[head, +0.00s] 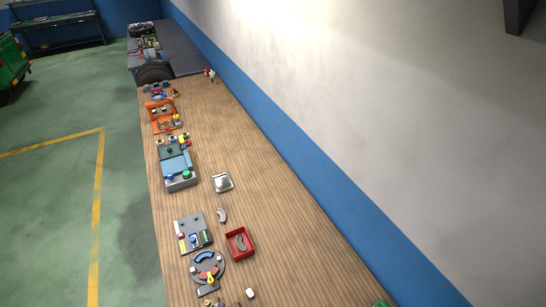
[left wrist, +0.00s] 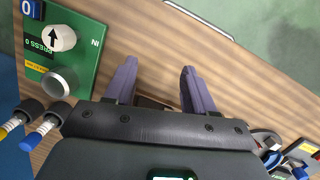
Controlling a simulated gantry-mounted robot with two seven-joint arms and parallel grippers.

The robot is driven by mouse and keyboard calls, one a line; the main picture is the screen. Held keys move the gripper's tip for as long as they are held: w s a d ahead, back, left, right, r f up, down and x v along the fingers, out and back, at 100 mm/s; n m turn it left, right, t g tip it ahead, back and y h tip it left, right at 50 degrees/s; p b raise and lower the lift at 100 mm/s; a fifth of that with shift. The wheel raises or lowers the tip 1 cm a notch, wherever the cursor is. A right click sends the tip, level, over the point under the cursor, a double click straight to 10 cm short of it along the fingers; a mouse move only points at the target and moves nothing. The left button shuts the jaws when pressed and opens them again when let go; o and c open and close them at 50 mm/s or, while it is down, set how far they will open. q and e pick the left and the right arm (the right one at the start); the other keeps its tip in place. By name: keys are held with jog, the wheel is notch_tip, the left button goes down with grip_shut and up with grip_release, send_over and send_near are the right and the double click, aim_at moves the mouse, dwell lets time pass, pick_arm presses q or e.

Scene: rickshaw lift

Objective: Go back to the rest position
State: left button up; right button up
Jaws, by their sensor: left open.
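My left gripper (left wrist: 157,72) shows in the left wrist view, with its two purple-grey fingers spread apart and nothing between them. It is over the wooden workbench (left wrist: 225,75). A green panel (left wrist: 85,50) with a white arrow knob, a silver round part and the words "PRESS 0" is to the left of the fingers. How high the fingers are above the bench is hard to tell. Neither of my grippers is in the head view, and the right gripper shows in no view.
The long bench (head: 265,180) runs beside a blue and white wall. A red tray (head: 251,247), a round grey board (head: 220,274), a grey-blue box (head: 178,181) and an orange device (head: 170,103) stand along it. The bench's right half is mostly bare. Green floor (head: 60,205) is left.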

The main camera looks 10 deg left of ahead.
pick_arm(q)
jog(key=s+d+r+n+t, duration=0.1)
jog(key=s+d+r, duration=0.15)
jog(key=r, duration=0.35)
jog(key=s+d+r+n+t, duration=0.1)
jog(key=s+d+r+t, duration=0.1)
jog(key=d+r, duration=0.3)
jog(key=w+r+n+t+h, duration=0.1)
jog(key=w+r+n+t, duration=0.1)
jog(key=r, duration=1.3)
jog(key=shift+w+r+n+t, duration=0.2)
jog(key=shift+w+n+t, duration=0.2)
jog(key=shift+w+n, duration=0.15)
jog(key=shift+a, duration=0.1)
